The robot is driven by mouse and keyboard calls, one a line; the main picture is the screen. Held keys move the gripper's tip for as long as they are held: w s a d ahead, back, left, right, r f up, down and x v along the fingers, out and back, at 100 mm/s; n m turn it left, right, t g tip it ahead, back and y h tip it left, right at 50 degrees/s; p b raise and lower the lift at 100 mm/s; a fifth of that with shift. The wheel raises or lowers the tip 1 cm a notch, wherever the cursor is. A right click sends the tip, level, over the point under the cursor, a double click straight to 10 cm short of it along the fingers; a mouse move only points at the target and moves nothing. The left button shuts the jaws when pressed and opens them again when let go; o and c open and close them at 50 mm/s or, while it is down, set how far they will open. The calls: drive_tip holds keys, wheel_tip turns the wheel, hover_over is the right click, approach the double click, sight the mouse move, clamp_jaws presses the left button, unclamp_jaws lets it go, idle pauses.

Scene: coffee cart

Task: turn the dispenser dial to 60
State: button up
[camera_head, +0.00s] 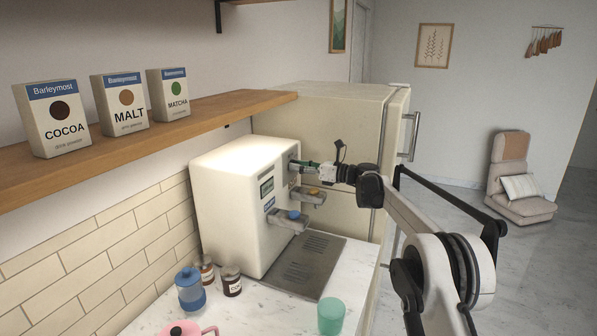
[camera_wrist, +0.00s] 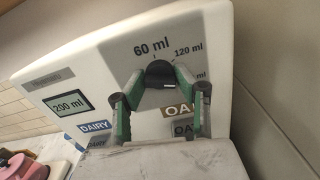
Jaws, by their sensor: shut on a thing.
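The white dispenser (camera_head: 230,200) stands on the counter in the head view. In the wrist view its front (camera_wrist: 100,72) is tilted and bears the marks 60 ml, 120 ml and a third partly hidden one. The display (camera_wrist: 68,104) reads 200 ml. The black round dial (camera_wrist: 159,73) is just below the 60 ml mark. My gripper (camera_wrist: 159,77) is shut on the dial, with one green finger on each side. In the head view my gripper (camera_head: 302,166) is at the upper right of the dispenser front.
Two spouts with an orange knob (camera_head: 313,191) and a blue knob (camera_head: 294,215) jut out below my gripper, above the drip tray (camera_head: 304,265). A green cup (camera_head: 331,316), blue jar (camera_head: 190,289), small jars (camera_head: 231,281) and pink mug (camera_head: 187,329) stand in front.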

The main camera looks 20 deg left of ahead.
drive_tip(key=n+b, duration=0.3)
drive_tip(key=n, duration=0.2)
drive_tip(key=shift+f+n, duration=0.1)
drive_tip(key=shift+n, duration=0.2)
drive_tip(key=n+b, duration=0.2)
drive_tip(key=n, duration=0.3)
drive_tip(key=n+b, duration=0.1)
drive_tip(key=n, duration=0.4)
drive_tip(key=shift+n, duration=0.4)
drive_tip(key=n, duration=0.5)
drive_tip(key=shift+b, duration=0.35)
drive_tip(key=shift+n, duration=0.3)
drive_tip(key=o, duration=1.1)
drive_tip(key=shift+o, duration=0.2)
drive_tip(key=shift+d, duration=0.15)
drive_tip(key=d, duration=1.1)
drive_tip(key=shift+s+d, duration=0.3)
drive_tip(key=shift+d, duration=0.1)
